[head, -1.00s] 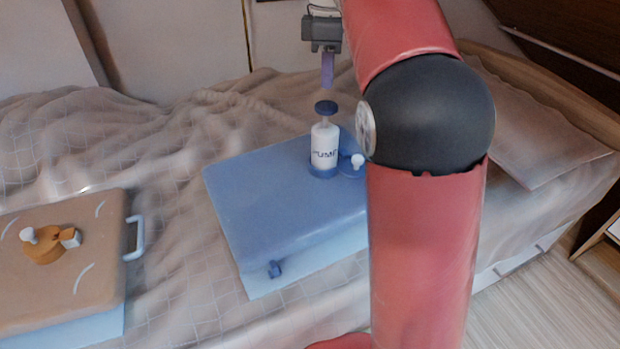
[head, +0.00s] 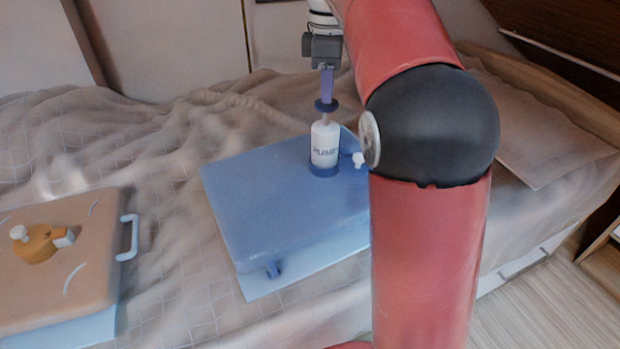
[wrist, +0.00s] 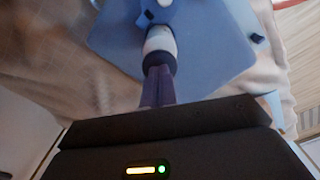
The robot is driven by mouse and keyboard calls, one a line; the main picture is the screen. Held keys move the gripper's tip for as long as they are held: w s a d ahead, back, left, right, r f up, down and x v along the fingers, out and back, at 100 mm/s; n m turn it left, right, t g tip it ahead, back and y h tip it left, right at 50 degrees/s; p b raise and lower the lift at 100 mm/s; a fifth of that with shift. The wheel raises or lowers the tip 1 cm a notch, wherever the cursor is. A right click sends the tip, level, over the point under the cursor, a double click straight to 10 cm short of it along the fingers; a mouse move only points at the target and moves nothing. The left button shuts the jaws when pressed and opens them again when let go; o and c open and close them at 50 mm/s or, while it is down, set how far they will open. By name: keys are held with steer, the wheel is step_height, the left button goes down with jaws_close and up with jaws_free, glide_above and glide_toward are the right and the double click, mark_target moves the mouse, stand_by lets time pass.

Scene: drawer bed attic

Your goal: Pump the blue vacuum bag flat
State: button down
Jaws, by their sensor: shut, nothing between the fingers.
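The blue vacuum bag (head: 270,205) lies on the bed and still has thickness; it also shows in the wrist view (wrist: 205,45).
A tan bag (head: 60,270) with an orange valve (head: 38,243) and a white side handle (head: 129,238) lies at the left. A pillow (head: 540,145) is at the right, behind my arm. Rumpled bedding (head: 175,160) fills the gap between the bags.

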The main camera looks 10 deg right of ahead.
mark_target(326, 108)
steer(key=shift+f+b, duration=0.95)
steer(key=shift+f, duration=0.9)
steer(key=shift+r, duration=0.1)
step_height(326, 108, up, 6)
steer(key=p, duration=0.6)
steer(key=shift+f, duration=0.25)
steer(key=shift+f+b, duration=2.15)
steer(key=shift+f, duration=1.1)
step_height(326, 108, up, 4)
steer(key=p, duration=0.3)
steer(key=shift+f+p, duration=0.2)
steer(key=shift+p, duration=0.15)
steer(key=shift+r, duration=1.1)
